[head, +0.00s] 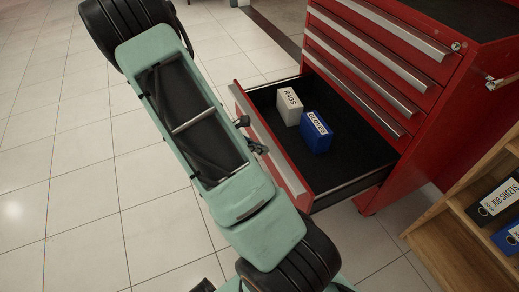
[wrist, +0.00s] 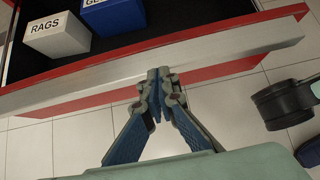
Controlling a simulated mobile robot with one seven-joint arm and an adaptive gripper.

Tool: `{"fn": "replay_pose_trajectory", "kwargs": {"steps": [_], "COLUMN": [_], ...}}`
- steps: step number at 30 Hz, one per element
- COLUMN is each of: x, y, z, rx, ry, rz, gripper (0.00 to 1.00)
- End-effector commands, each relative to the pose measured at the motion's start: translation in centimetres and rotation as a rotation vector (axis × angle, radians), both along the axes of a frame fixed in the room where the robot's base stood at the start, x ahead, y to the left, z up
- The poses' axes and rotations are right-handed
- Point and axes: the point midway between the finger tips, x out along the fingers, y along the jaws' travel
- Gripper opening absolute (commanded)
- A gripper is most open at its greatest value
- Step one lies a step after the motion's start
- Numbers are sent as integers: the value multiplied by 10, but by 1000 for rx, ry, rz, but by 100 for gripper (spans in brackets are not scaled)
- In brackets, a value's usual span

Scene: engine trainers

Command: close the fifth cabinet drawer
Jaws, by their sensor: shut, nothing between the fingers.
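The red cabinet (head: 440,110) stands at the right with its low fifth drawer (head: 350,172) pulled far out. The drawer's red front and pale handle strip (head: 272,150) face left in the head view; the strip also crosses the wrist view (wrist: 235,48). The drawer holds a white RAGS box (head: 289,107) and a blue GLOVES box (head: 316,132). My gripper (head: 259,147) is at the outer side of the drawer front, near mid-width. In the wrist view its fingertips (wrist: 158,76) are together, empty, and overlap the handle strip; I cannot tell whether they touch it.
The drawers above (head: 375,62) are shut. A wooden shelf (head: 440,240) with JOB SHEETS binders (head: 494,200) stands at the lower right. The tiled floor (head: 60,150) to the left is clear.

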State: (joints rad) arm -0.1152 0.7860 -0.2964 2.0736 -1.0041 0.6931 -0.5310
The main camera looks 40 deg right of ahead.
Motion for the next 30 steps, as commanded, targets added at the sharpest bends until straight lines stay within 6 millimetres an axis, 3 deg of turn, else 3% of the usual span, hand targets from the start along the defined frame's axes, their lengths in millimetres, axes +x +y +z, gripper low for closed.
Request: {"fn": "replay_pose_trajectory", "kwargs": {"steps": [8,30], "x": [-12,-60], "y": [-45,-243], "z": [0,1], "rx": [-3,-1], "ry": [1,1], "rz": [-6,-5], "gripper": [0,0]}}
